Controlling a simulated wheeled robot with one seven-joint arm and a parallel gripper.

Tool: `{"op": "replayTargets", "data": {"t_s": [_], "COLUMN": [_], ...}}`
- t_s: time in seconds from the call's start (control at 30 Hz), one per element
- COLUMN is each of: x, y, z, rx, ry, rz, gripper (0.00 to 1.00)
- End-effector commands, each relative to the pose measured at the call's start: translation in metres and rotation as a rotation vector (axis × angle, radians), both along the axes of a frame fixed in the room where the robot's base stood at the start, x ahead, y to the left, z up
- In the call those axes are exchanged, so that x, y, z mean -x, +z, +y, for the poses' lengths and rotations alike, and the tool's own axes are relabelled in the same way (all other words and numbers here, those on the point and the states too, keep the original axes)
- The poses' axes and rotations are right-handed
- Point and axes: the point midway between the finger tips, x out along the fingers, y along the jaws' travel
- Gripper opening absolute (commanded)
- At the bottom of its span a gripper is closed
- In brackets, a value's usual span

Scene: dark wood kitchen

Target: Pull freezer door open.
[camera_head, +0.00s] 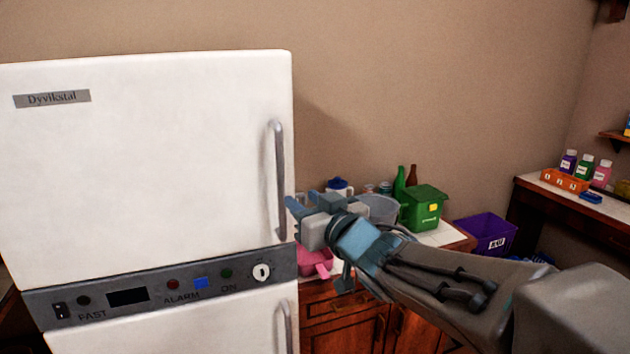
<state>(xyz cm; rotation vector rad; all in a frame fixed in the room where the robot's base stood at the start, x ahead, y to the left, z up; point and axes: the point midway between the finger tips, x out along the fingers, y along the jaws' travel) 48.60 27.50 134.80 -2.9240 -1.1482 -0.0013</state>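The white upper door (150,170) of the fridge-freezer fills the left of the view and is closed. Its grey vertical bar handle (279,180) is near the door's right edge. A lower white door (180,325) with its own handle (286,328) shows below the control panel. No label tells which door is the freezer. My gripper (303,200) is just right of the upper handle's lower part, pointing left toward it. Its bluish fingertips look spread apart with nothing between them. It does not appear to be around the handle; whether it touches the door edge is unclear.
The control panel (130,297) lies between the doors. Right of the fridge, a wooden cabinet counter (445,235) holds a green box (424,207), bottles and a pink item (315,262) close beneath my gripper. A purple bin (487,235) stands farther right.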

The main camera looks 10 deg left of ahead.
Motion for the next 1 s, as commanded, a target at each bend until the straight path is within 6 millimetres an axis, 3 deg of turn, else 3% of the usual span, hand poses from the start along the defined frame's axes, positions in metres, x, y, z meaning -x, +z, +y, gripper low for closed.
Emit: {"op": "replayTargets", "data": {"t_s": [0.6,1.0], "x": [-0.066,-0.077], "y": [0.001,0.000], "z": [0.061,0.071], "rx": [-0.001,0.000], "ry": [0.000,-0.002], "rz": [0.002,0.000], "gripper": [0.34,0.34]}}
